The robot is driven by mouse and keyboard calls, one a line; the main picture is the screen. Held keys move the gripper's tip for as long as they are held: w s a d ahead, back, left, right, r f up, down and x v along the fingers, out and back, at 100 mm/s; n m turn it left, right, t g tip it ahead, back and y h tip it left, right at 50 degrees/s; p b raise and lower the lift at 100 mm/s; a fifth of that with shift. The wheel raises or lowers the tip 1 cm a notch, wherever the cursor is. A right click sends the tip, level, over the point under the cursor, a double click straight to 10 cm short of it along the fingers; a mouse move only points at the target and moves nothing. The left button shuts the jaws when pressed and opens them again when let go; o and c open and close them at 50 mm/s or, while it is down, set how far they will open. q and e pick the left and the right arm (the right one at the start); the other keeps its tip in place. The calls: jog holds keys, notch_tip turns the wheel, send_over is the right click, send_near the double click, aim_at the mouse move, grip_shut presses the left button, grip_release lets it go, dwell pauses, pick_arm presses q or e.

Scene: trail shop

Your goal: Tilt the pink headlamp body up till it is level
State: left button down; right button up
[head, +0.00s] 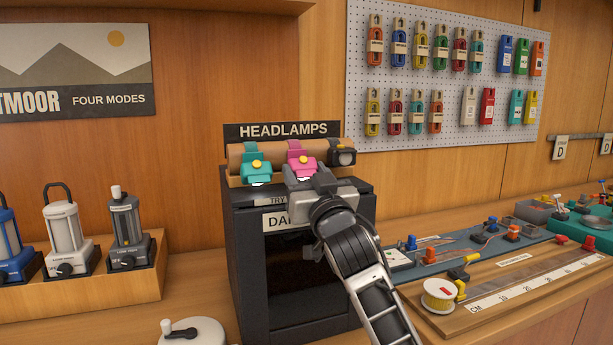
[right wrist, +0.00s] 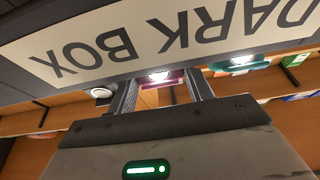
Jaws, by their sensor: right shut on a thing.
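The pink headlamp (head: 302,161) hangs by its strap on a brown roll, between a teal headlamp (head: 256,170) and a black one (head: 343,155). My right gripper (head: 308,174) reaches up from the front and is shut on the pink headlamp body. In the right wrist view, the pink body (right wrist: 162,81) shows between the two fingers, with its lit white lens facing the camera. The gripper hides its lower front in the head view, so I cannot tell its exact tilt. The teal headlamp also glows in the wrist view (right wrist: 238,68). My left gripper is out of view.
The black dark box (head: 245,270) stands directly below the headlamps, close under my right gripper. Lanterns (head: 65,235) stand in a wooden tray at left. A measuring board (head: 520,283) and yellow reel (head: 439,295) lie at right. A pegboard (head: 450,90) hangs behind.

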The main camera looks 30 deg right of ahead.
aim_at(305, 166)
notch_tip(305, 166, up, 2)
jog(key=g+y, duration=0.1)
jog(key=g, duration=0.3)
jog(key=shift+w+r, duration=0.1)
jog(key=shift+r, duration=0.05)
jog(key=shift+w+d+r+g+y, duration=0.15)
jog(key=shift+r+g+y, duration=0.1)
jog(key=shift+g, duration=0.45)
jog(key=shift+w+a+r+g+y, duration=0.1)
jog(key=shift+w+r+g+y, duration=0.1)
jog(key=shift+g, duration=0.5)
jog(key=shift+w+d+r+g+y, duration=0.15)
jog(key=shift+g+y, duration=0.1)
jog(key=shift+g, duration=0.45)
jog(key=o, duration=0.7)
jog(key=shift+c, duration=0.2)
jog(key=shift+s+a, duration=0.1)
